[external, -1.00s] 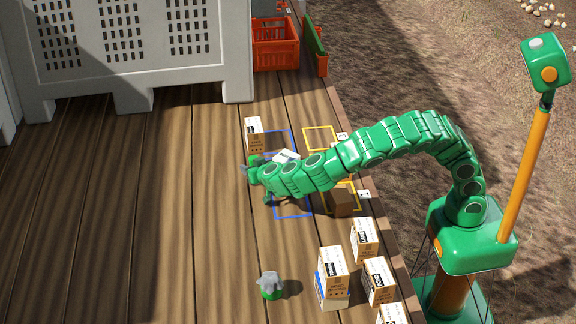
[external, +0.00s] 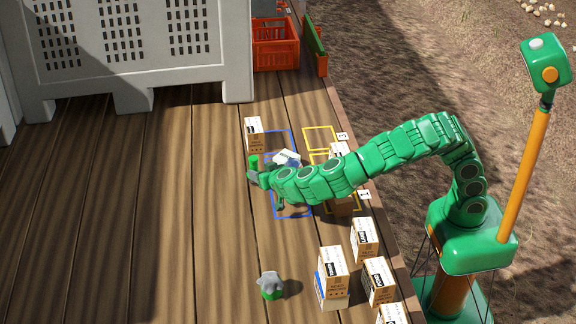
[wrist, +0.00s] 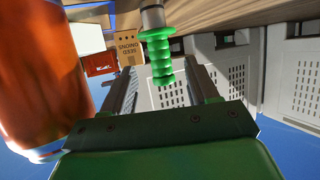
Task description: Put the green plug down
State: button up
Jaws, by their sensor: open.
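The green plug (external: 254,162) has a ribbed green grip and a grey end. In the external view it is at my gripper's tip, green part up and grey end down, beside a white-and-brown box. In the wrist view the plug (wrist: 160,58) shows in front of my gripper, between the two jaw lines, with its grey end toward the wooden deck. My gripper (external: 264,180) is open, with a gap on each side of the plug in the wrist view. Whether the grey end rests on the deck is hard to tell.
The white-and-brown box (external: 254,136) stands just behind the plug. Blue and yellow outlines (external: 320,131) mark the deck under my arm. Several boxes (external: 364,240) stand at front right, near a grey-and-green object (external: 270,285). The left deck is clear. A grey bin (external: 130,50) stands behind.

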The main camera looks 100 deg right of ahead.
jog(key=shift+v, duration=1.75)
jog(key=s+r, duration=0.2)
jog(key=s, duration=0.1)
jog(key=s+d+r+n+g+y, duration=0.1)
jog(key=s+r, duration=0.1)
jog(key=s, duration=0.1)
jog(key=s+d+r+n+g+y, duration=0.1)
jog(key=s+r, duration=0.2)
jog(key=shift+s+d+r, duration=0.1)
jog(key=shift+d, duration=0.05)
jog(key=s+a+f+n+g+y, duration=0.1)
jog(key=s+a+n+y, duration=0.4)
jog(key=s, duration=0.9)
jog(key=s+a+f+n+g+y, duration=0.1)
jog(key=s+a+n+g+y, duration=0.15)
jog(key=s+a+y, duration=0.85)
jog(key=s+d+f+n+g+h, duration=0.1)
jog(key=s+d+f+n+h, duration=0.1)
jog(key=s, duration=0.8)
jog(key=s+d+f+n+h, duration=0.1)
jog(key=s+d+f+h, duration=0.2)
jog(key=s+d, duration=0.4)
jog(key=s+f, duration=0.1)
jog(key=s, duration=0.2)
jog(key=shift+n+g, duration=0.35)
